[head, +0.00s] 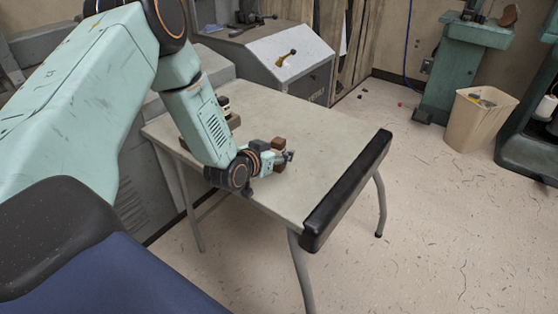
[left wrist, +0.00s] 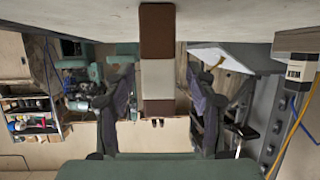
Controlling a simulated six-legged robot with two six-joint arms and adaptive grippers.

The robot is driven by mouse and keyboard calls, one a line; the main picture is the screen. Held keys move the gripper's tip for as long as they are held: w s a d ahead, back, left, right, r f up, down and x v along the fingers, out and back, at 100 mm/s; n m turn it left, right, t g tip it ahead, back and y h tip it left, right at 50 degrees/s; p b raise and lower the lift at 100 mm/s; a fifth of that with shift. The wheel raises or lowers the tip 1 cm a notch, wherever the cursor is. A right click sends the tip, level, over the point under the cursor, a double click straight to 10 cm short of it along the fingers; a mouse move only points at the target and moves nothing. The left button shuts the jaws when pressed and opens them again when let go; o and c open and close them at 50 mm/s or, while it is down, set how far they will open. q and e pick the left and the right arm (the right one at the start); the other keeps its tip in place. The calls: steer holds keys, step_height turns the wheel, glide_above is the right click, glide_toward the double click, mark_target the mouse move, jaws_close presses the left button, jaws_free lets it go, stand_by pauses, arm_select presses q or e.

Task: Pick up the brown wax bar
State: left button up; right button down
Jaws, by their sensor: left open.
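The brown wax bar (left wrist: 158,28) is a long block with brown ends and a pale band round its middle. In the left wrist view it stands out from the table surface at the top, between my left gripper's two fingers (left wrist: 162,95), with a gap on either side. In the head view a brown end of the bar (head: 279,143) shows beside my left gripper (head: 287,157), low over the table. The gripper is open, and its wrist hides part of the bar. My right gripper is in neither view.
The grey table (head: 300,125) has a black padded edge (head: 346,192) and much bare top. A small dark-and-white container (head: 224,104) stands behind my left arm; it also shows in the wrist view (left wrist: 296,68). A grey machine (head: 290,58) stands beyond the table, a beige bin (head: 478,120) farther right.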

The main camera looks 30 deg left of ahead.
arm_select(q)
steer(key=shift+w+f, duration=0.25)
steer(key=shift+w, duration=0.1)
steer(key=shift+r, duration=0.1)
steer(key=shift+d, duration=0.1)
steer(key=shift+c, duration=0.2)
jaws_close()
